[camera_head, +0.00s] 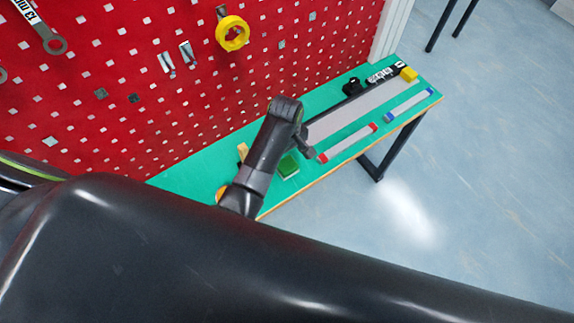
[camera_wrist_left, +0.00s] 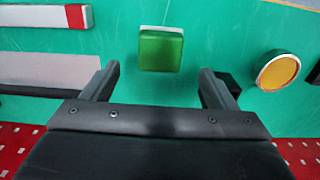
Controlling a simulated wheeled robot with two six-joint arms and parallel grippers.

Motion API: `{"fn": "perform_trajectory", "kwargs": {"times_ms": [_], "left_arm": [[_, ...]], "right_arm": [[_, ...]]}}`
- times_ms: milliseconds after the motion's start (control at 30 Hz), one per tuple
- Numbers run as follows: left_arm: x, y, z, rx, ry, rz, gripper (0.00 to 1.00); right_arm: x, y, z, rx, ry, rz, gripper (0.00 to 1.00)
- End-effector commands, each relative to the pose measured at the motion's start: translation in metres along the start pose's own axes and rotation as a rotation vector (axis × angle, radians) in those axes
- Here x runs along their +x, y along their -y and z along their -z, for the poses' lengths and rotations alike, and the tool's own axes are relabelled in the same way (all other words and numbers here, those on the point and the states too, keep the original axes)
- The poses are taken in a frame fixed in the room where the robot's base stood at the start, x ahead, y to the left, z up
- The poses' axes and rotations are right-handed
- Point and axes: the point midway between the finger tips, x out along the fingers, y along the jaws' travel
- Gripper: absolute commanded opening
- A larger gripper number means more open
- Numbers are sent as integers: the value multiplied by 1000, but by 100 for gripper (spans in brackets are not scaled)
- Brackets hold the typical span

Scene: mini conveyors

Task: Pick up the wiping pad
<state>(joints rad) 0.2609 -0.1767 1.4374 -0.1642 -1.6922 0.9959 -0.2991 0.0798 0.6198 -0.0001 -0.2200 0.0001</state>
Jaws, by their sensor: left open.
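The wiping pad (camera_head: 288,166) is a small green block on the green bench top, partly beside my arm in the head view. In the left wrist view the pad (camera_wrist_left: 161,49) shows a white edge along its far side. It lies ahead of my left gripper (camera_wrist_left: 158,82), roughly in line with the gap between the fingers. The fingers are open and apart from the pad, with nothing between them. In the head view only part of the left gripper (camera_head: 304,148) shows, just above and right of the pad. My right gripper is not in view.
A red-ended white bar (camera_head: 347,144) and a grey strip (camera_head: 350,112) lie right of the pad. A blue-ended bar (camera_head: 408,104) and yellow block (camera_head: 408,75) are farther right. A yellow round thing (camera_wrist_left: 277,71) lies on the pad's other side. A red pegboard (camera_head: 120,70) stands behind.

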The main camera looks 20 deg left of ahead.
Motion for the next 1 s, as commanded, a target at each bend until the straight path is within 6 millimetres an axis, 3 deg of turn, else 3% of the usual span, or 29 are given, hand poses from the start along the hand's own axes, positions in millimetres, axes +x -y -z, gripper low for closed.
{"fn": "perform_trajectory", "kwargs": {"times_ms": [267, 633, 967, 1000], "left_arm": [[15, 1, -2, 0, 1, 3, 80], [56, 1, -5, 0, 0, 2, 80], [60, 0, -5, -1, 0, 0, 80], [60, 0, -5, -1, 0, 0, 76]], "right_arm": [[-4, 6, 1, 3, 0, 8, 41], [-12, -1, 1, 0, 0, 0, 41], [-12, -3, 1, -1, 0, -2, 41], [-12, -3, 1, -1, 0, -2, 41]]}}
